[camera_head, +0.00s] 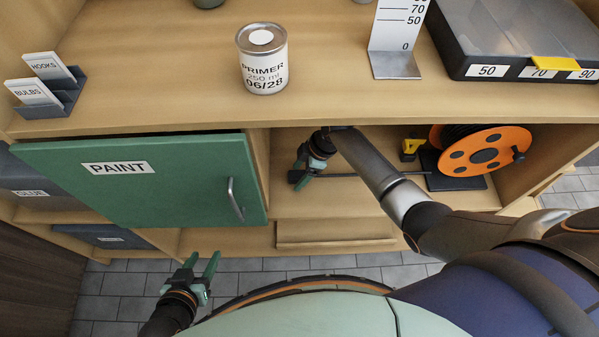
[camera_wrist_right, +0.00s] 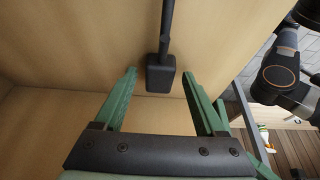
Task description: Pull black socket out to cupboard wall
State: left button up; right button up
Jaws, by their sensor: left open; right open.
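The black socket (camera_wrist_right: 160,77) is on the end of a black cable (camera_head: 360,174) that runs left from a cable reel. In the right wrist view it sits between the spread green fingertips of my right gripper (camera_wrist_right: 158,76), with a gap on each side. In the head view that gripper (camera_head: 304,172) is inside the open compartment, close to the cupboard wall (camera_head: 258,165), and mostly hides the socket. My left gripper (camera_head: 207,268) is open and empty, low in front of the green door.
The orange cable reel (camera_head: 480,155) stands at the compartment's right, beside a small yellow item (camera_head: 410,147). A primer can (camera_head: 263,75) and a grey organiser case (camera_head: 480,45) stand on the top.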

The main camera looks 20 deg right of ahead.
jog(key=shift+c, duration=0.2)
grip_shut()
dwell(0.3)
dwell(0.8)
